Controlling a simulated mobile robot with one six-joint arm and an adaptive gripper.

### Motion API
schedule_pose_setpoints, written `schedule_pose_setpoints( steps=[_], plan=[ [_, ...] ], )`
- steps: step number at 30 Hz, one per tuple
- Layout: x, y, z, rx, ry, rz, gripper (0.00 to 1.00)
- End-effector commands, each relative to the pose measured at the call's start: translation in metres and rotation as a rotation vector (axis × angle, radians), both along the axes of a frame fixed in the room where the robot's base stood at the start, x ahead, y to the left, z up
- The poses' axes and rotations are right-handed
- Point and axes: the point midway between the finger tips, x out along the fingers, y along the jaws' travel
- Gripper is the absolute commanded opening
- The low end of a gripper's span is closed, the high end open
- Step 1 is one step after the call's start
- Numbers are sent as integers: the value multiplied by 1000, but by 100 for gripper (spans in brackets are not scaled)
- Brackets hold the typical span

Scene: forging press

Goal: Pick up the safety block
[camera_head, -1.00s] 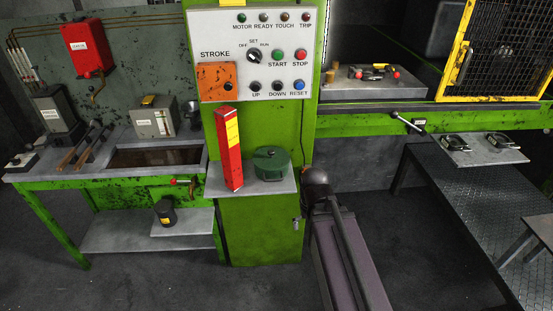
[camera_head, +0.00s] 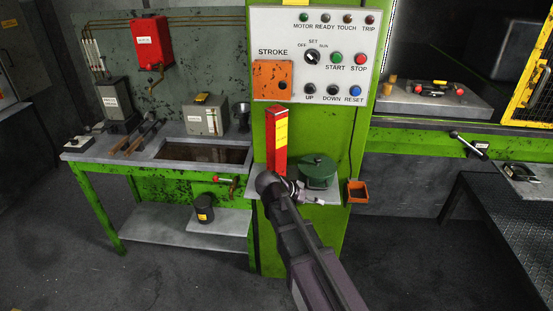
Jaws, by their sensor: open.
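The safety block, which I take to be the tall red block (camera_head: 276,146) with a yellow label, stands upright on the small grey shelf (camera_head: 262,202) of the green press column. My arm reaches up from the bottom of the picture, and its dark wrist hides the block's lower end. My gripper (camera_head: 319,200) is small in the picture, open, and points right along the shelf's front. It lies to the right of the block's base, in front of the green pot, with nothing seen in it. Whether anything touches the block cannot be told.
A lidded green pot (camera_head: 317,170) stands right of the block. The control panel (camera_head: 314,55) is above, and an orange bin (camera_head: 357,191) hangs at the column's right. A bench (camera_head: 180,131) is at left and a dark platform (camera_head: 500,215) at right. Floor between is clear.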

Motion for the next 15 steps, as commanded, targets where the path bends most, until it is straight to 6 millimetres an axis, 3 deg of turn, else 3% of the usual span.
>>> schedule_pose_setpoints(
  steps=[1,6,15],
  plan=[
    [10,17,0,-30,-54,-1,100],
    [29,67,17,-118,-276,-13,100],
    [42,169,53,-193,-691,24,100]
  ],
)
